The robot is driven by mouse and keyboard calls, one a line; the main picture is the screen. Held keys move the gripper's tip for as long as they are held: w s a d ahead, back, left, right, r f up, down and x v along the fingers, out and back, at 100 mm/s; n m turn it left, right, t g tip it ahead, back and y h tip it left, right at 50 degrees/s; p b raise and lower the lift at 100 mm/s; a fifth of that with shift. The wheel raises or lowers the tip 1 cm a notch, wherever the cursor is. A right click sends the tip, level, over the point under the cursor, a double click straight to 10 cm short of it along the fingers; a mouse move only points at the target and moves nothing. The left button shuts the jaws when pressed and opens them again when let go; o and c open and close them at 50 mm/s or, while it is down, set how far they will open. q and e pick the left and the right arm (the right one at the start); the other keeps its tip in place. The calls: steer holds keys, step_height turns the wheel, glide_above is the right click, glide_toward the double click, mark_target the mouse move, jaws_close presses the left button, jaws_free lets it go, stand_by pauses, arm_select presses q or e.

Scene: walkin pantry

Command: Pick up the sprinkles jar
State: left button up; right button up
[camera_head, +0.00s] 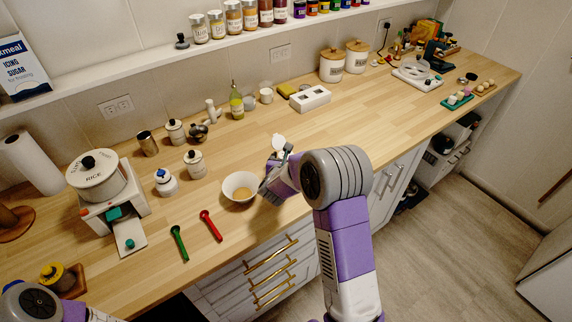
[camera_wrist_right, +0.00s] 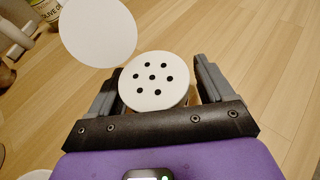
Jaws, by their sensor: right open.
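A jar with a round white top pierced by several holes (camera_wrist_right: 153,81) stands between the fingers of my right gripper (camera_wrist_right: 154,72) in the right wrist view. I take it to be the sprinkles jar; its label and most of its body are hidden. A plain white disc, perhaps its flipped-open lid (camera_wrist_right: 98,32), is beside the top and also shows in the head view (camera_head: 278,141). In the head view my right gripper (camera_head: 280,160) is low over the counter, hiding the jar. It is open, with a finger on each side of the jar. My left gripper is outside the view.
A white bowl (camera_head: 240,187) is just left of my right gripper on the wooden counter (camera_head: 360,115). Red (camera_head: 211,226) and green (camera_head: 179,243) spoons lie nearer the front edge. A white egg holder (camera_head: 310,98) and an oil bottle (camera_head: 236,103) stand behind.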

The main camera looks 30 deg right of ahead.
steer(key=shift+c, duration=0.3)
steer(key=c, duration=1)
steer(key=shift+r, duration=0.1)
steer(key=shift+c, duration=0.2)
